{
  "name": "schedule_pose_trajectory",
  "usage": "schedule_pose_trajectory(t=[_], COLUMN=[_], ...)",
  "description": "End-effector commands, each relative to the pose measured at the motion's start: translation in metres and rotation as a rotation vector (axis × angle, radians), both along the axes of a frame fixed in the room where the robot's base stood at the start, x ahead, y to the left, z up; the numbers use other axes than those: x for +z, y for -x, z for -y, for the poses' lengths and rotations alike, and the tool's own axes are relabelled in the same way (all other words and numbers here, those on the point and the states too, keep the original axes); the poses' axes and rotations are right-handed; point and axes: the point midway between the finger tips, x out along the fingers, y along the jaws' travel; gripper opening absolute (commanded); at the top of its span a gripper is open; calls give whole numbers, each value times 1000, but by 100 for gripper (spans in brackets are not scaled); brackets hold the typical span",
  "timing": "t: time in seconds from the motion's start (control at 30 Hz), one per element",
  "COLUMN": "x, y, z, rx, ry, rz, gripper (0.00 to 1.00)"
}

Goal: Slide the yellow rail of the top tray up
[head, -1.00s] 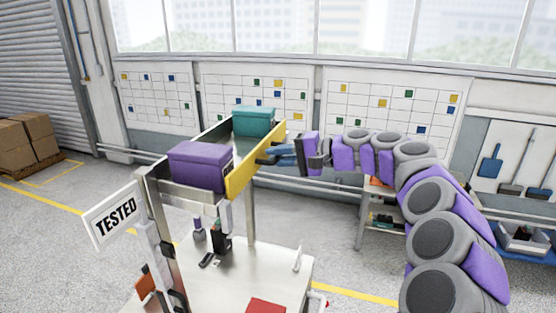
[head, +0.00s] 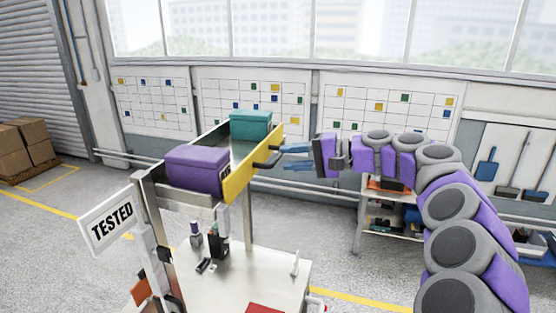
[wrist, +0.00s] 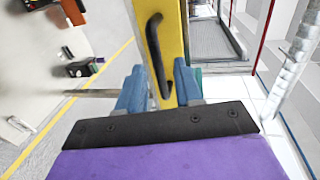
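The yellow rail (head: 240,177) runs along the near right side of the top tray (head: 189,191) in the head view. It stands against the side of the tray, which holds a purple box (head: 196,169) and a teal box (head: 250,124). A black handle (head: 267,161) sits on the rail's outer face. My gripper (head: 285,158) is just right of the handle, its blue fingers spread apart, with nothing held. In the wrist view, the rail (wrist: 172,30) and the handle (wrist: 154,50) show between and ahead of the two fingers (wrist: 160,88).
A "TESTED" sign (head: 108,222) is fixed at the cart's left post. The lower shelf (head: 262,268) carries small dark devices (head: 216,238) and a red item (head: 265,308). A shelf unit (head: 383,215) stands behind my arm. Floor left of the cart is clear.

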Motion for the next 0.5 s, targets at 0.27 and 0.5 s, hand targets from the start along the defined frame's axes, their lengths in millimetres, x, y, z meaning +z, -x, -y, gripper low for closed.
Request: schedule_pose_trajectory(t=[0.27,0.5], x=[12,22], y=[20,34], z=[60,99], rx=[-3,-4], ry=[-1,0], rz=[1,1], gripper=[35,35])
